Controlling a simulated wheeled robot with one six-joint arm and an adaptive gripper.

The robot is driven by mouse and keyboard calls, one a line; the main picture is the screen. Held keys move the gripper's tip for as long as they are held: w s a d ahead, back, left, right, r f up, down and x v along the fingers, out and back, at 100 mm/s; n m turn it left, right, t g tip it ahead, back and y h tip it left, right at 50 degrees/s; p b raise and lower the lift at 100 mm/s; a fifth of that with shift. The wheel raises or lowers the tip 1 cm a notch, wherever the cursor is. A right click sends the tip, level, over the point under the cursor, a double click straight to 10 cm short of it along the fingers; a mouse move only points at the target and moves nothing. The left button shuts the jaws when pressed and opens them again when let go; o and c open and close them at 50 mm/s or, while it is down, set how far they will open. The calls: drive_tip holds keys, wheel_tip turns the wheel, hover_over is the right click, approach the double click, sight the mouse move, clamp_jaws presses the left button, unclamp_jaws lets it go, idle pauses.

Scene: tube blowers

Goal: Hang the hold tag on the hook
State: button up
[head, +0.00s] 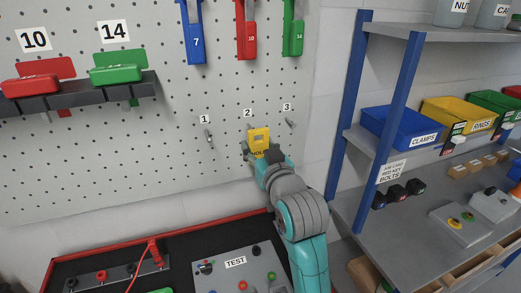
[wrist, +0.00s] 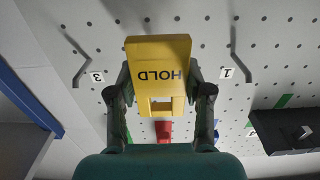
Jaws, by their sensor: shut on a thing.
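The yellow hold tag (head: 259,137) is in front of the pegboard, just below the number 2 label (head: 248,113). In the wrist view the tag (wrist: 157,54) shows its HOLD lettering upside down and a rectangular opening at its lower end. My gripper (head: 262,154) is shut on the tag; in the wrist view the fingers (wrist: 159,88) are on either side of it. Hook 1 (head: 209,137) and hook 3 (head: 289,122) are bare on either side. A hook at number 2 is hidden by the tag, so I cannot tell whether they touch.
Red and green locks (head: 118,74) sit on a dark rail at the upper left of the pegboard (head: 110,160). Blue, red and green tags (head: 246,42) hang above. A shelf with a blue post (head: 393,115) stands right of my arm. A test panel (head: 240,275) lies below.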

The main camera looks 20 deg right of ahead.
drive_tip(key=shift+w+f, duration=0.2)
drive_tip(key=shift+w, duration=1.1)
drive_tip(key=shift+w+f, duration=0.2)
drive_tip(key=shift+w, duration=1.1)
drive_tip(key=o, duration=1)
